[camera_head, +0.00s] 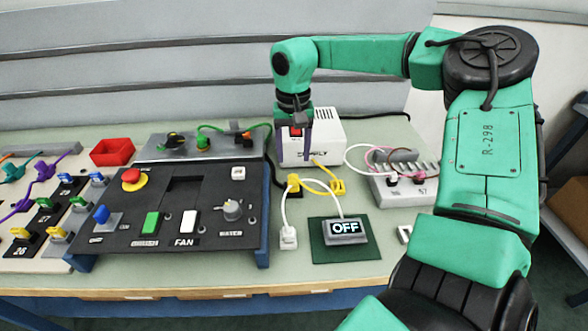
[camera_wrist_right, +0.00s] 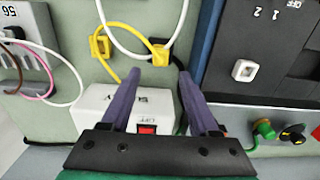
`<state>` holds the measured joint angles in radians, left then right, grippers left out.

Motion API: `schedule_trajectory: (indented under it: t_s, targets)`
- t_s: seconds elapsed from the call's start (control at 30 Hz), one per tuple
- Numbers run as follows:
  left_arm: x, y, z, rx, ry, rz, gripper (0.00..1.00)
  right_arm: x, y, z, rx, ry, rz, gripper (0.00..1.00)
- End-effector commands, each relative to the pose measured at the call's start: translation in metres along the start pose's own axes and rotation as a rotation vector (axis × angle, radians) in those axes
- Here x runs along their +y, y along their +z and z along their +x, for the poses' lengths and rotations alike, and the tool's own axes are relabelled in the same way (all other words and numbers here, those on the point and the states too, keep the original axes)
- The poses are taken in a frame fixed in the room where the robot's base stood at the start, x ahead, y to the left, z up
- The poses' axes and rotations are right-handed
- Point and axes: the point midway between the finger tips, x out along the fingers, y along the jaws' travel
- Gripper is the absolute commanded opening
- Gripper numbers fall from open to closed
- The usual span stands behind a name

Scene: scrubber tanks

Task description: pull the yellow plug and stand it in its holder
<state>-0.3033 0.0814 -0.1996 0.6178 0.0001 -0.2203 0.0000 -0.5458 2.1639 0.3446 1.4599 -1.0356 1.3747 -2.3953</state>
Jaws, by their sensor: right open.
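Two small yellow pieces joined by yellow cord lie on the bench in front of the white box. One yellow piece (camera_head: 294,184) (camera_wrist_right: 160,55) is nearer the black panel, with a dark part beside it. The other yellow piece (camera_head: 338,188) (camera_wrist_right: 100,46) is nearer the grey terminal box. I cannot tell for sure which is the plug and which its holder. My right gripper (camera_head: 307,150) is over the front of the white box, fingers pointing down. The right wrist view shows its two purple fingers (camera_wrist_right: 159,76) apart and empty, short of the nearer yellow piece. My left gripper is out of view.
The white box (camera_head: 328,135) with a red switch stands behind the yellow pieces. The black fan panel (camera_head: 205,240) is left, the grey terminal box (camera_head: 400,190) right. White cords run near the OFF display (camera_head: 345,228) and a white block (camera_head: 288,238).

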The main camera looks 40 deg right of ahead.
Motion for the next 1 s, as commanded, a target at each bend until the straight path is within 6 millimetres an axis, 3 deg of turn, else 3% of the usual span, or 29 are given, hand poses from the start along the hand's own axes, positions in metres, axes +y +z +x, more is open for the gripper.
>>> schedule_trajectory:
  t_s: [0.6,1.0]
  targets:
    - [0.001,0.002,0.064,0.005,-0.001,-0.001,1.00,0.000,0.001,0.084,-0.002,-0.002,0.002,0.61]
    - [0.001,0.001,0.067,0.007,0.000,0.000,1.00,0.000,0.001,0.089,-0.002,-0.002,0.002,0.61]
